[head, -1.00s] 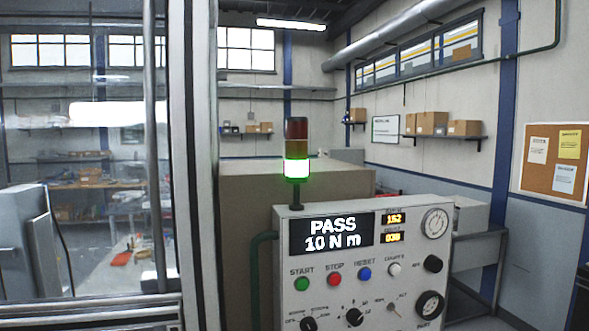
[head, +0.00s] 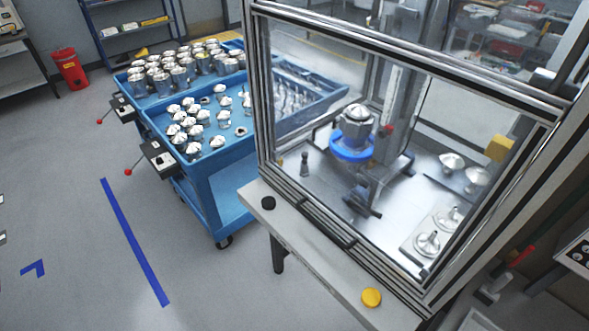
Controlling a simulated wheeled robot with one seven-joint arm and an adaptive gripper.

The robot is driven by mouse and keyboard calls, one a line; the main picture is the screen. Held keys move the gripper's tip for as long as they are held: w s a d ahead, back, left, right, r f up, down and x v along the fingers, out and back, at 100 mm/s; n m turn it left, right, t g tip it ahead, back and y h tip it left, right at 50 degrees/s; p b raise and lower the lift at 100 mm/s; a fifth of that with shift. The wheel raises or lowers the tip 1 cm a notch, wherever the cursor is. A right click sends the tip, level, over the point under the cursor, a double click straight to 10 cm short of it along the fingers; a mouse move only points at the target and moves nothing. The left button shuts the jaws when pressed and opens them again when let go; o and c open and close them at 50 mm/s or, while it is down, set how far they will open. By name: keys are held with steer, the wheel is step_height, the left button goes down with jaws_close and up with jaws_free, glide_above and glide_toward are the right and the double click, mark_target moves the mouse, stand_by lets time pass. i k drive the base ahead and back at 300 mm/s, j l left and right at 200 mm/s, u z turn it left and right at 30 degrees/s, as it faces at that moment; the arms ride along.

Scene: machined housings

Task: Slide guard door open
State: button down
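The guard door (head: 330,232) is a clear panel in a metal frame on the front of the machine enclosure. It spans the opening in the head view and looks closed, though I cannot be sure. Through it I see a metal housing (head: 356,122) seated in a blue ring (head: 351,148) on the fixture. Several silver parts, some on a pale plate (head: 411,243), lie at the right inside. A dark cylindrical piece (head: 543,80) sits by the frame's upper right; I cannot tell whether it is a handle. My gripper is not in view.
A yellow button (head: 371,297) and a black button (head: 268,203) are on the ledge before the door. A blue cart (head: 214,185) carrying many metal housings stands close left of the enclosure. The floor (head: 80,240) at left is clear, with blue tape marks.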

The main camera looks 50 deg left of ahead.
mark_target(540, 117)
steer(key=u, duration=1.6)
steer(key=z, duration=0.35)
